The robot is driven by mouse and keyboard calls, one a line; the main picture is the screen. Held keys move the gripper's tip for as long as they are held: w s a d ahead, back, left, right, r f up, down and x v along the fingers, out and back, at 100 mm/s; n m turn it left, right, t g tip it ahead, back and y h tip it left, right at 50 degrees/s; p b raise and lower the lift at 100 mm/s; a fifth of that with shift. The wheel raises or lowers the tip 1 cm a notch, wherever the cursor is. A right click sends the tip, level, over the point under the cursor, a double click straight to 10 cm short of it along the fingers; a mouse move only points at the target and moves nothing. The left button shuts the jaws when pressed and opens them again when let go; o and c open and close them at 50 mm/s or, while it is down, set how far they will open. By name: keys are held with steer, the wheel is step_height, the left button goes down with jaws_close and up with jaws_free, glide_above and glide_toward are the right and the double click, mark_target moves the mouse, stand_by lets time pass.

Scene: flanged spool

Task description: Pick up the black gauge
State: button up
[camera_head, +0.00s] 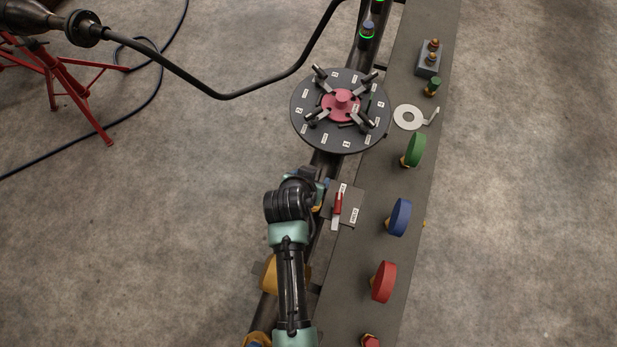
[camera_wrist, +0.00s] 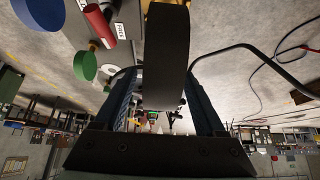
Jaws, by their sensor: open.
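A long dark slab with a rounded end (camera_wrist: 166,60) stands between the fingers of my gripper (camera_wrist: 163,80) in the wrist view. It looks like the black gauge, but no label on it can be read. My gripper is open, with one finger on each side of the slab; contact cannot be told. In the head view my gripper (camera_head: 318,184) is at the left edge of a small dark plate (camera_head: 350,199), and my arm hides what lies under it. No black gauge can be made out there.
A black spool flange (camera_head: 310,133) with clamps and a pink hub is just beyond. Green (camera_head: 415,149), blue (camera_head: 399,217) and red (camera_head: 384,282) discs line the bench.

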jaws_close()
stand_by(0.3)
steer(key=shift+r, duration=0.1)
